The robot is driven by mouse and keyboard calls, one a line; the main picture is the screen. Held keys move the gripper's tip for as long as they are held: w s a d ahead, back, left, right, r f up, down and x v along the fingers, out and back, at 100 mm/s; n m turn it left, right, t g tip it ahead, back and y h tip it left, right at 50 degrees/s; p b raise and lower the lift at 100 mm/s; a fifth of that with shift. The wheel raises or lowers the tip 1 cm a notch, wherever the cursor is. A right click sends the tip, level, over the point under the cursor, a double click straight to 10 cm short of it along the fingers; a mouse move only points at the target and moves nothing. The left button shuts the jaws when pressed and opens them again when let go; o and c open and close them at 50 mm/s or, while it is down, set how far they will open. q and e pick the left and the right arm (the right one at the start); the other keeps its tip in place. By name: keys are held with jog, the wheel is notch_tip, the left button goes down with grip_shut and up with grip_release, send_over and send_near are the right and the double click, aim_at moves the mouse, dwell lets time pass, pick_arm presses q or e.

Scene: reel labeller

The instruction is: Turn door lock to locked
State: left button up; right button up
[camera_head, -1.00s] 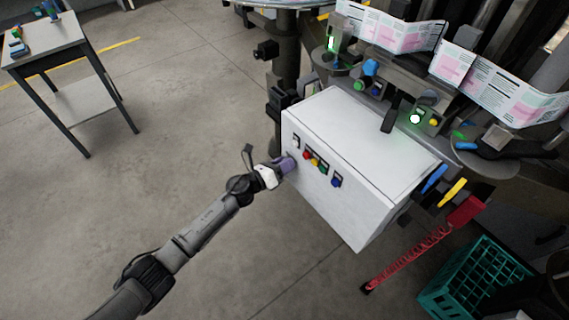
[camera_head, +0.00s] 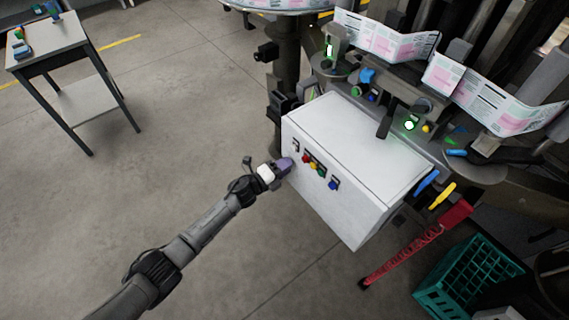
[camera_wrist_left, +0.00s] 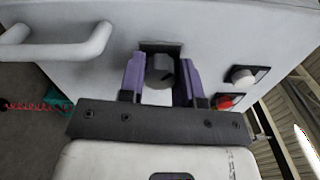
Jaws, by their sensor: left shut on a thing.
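The door lock (camera_wrist_left: 160,68) is a round grey knob on a dark square plate, on the front of the white cabinet (camera_head: 340,205). My left gripper (camera_head: 288,163) is at the left part of the cabinet front. In the left wrist view its two purple fingers (camera_wrist_left: 161,80) stand on either side of the knob and are shut on it. In the head view the gripper hides the knob. The knob's pointer is hard to read. My right gripper is not in view.
Red, yellow, green and blue buttons (camera_head: 320,169) sit right of the gripper. The wrist view shows a pale handle (camera_wrist_left: 60,42) at left. A teal crate (camera_head: 470,280) stands at lower right. A side table (camera_head: 85,104) stands at left; floor between is clear.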

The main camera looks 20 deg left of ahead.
pick_arm(q)
jog(key=n+p, duration=0.1)
jog(key=n, duration=0.2)
jog(key=shift+r+n, duration=0.1)
jog(key=shift+n, duration=0.3)
jog(key=n+p, duration=0.1)
jog(key=n, duration=0.1)
jog(key=shift+n, duration=0.4)
jog(key=shift+n+p, duration=0.4)
jog(key=shift+n, duration=0.4)
jog(key=o, duration=0.9)
